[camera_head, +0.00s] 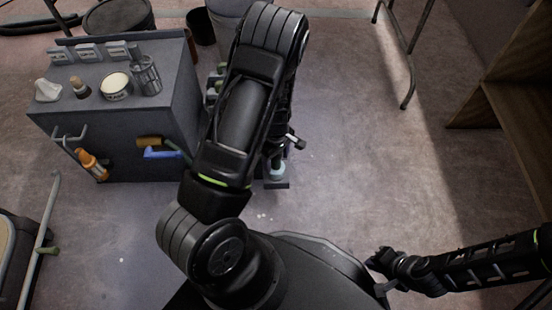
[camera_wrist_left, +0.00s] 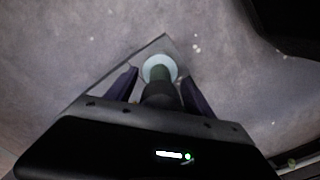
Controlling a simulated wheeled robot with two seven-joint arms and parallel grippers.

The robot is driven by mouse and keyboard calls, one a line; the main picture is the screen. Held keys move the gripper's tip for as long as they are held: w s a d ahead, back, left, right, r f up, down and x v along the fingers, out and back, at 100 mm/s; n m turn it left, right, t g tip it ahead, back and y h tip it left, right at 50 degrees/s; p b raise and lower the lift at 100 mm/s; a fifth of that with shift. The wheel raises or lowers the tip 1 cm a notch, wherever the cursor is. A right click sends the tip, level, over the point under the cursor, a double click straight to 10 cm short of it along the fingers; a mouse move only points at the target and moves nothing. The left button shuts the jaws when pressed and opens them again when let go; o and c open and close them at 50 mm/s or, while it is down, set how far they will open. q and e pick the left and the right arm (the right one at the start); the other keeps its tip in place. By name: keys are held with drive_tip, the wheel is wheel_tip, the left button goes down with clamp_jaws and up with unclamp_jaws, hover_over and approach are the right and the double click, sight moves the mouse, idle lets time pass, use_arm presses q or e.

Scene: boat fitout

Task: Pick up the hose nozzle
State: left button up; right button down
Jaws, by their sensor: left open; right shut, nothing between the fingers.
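A green and pale object that looks like the hose nozzle (camera_head: 277,170) stands on a small dark plate (camera_head: 276,185) on the floor, partly hidden by my left arm. My right gripper (camera_head: 378,262) is shut and empty at the lower right, far from the nozzle.
A grey cabinet (camera_head: 110,115) at the left carries a tin (camera_head: 116,86), a wire holder (camera_head: 147,76) and small items. An orange bottle (camera_head: 93,165) and a blue-handled tool (camera_head: 163,153) hang on its front. Wooden shelving (camera_head: 520,110) stands at the right. The middle floor is open.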

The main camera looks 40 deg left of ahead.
use_arm(q)
clamp_jaws()
idle(0.7)
